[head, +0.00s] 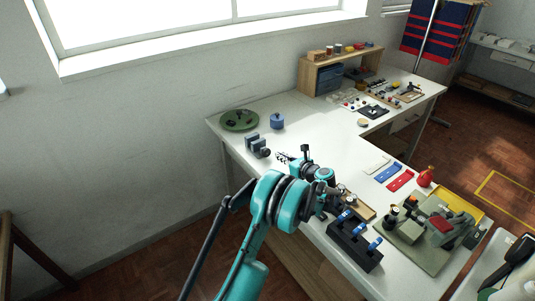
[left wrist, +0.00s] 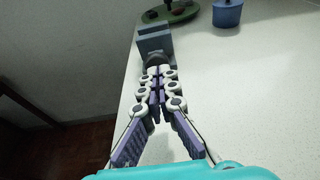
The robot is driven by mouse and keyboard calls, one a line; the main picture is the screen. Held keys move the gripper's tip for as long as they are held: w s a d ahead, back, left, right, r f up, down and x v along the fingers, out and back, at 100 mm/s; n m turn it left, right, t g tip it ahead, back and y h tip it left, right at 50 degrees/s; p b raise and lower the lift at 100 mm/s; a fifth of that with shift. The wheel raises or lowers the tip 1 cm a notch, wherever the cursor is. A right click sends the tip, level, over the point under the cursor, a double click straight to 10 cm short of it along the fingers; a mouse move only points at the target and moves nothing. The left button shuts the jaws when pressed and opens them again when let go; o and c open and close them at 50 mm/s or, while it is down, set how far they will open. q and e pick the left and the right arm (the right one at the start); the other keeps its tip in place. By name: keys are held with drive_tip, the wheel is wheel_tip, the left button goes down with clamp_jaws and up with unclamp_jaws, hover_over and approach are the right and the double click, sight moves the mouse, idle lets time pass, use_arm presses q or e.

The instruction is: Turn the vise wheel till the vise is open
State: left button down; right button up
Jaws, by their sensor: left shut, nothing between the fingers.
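The small grey-blue vise (head: 252,142) stands near the back left edge of the white table. It also shows at the top of the left wrist view (left wrist: 153,40). Its dark round wheel (head: 265,153) faces my gripper; in the left wrist view the wheel (left wrist: 156,59) is partly hidden behind my fingertips. My left gripper (head: 283,157) is shut and empty, its tips close to the wheel; I cannot tell whether they touch it. In the left wrist view the fingers (left wrist: 157,74) lie together. How far apart the vise jaws stand is unclear. My right gripper is not in view.
A green round tray (head: 239,126) and a blue pot (head: 277,121) stand behind the vise. A black rack (head: 354,245) with blue-topped items and a green machine base (head: 428,235) are at the front right. The table's middle (head: 325,135) is clear.

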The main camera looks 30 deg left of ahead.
sight(266, 153)
use_arm(q)
drive_tip(key=shift+s+a+r+p, duration=0.1)
drive_tip(key=shift+s+r+p, duration=0.05)
drive_tip(key=shift+s+p, duration=0.35)
drive_tip(key=shift+s+a+r+p, duration=0.1)
drive_tip(key=shift+s+p, duration=0.25)
drive_tip(key=shift+s, duration=0.2)
drive_tip(key=shift+s+a+f, duration=0.15)
drive_tip(key=x, duration=0.5)
drive_tip(key=shift+r, duration=0.35)
drive_tip(key=shift+w+a+r, duration=0.1)
drive_tip(key=shift+w+a, duration=0.3)
drive_tip(key=shift+a, duration=0.35)
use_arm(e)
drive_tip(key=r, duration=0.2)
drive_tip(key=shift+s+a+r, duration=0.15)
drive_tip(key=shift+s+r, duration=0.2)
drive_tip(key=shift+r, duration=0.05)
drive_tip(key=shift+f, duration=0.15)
use_arm(q)
drive_tip(key=shift+w+d+b, duration=0.1)
drive_tip(key=shift+w+b, duration=0.05)
drive_tip(key=shift+b, duration=0.15)
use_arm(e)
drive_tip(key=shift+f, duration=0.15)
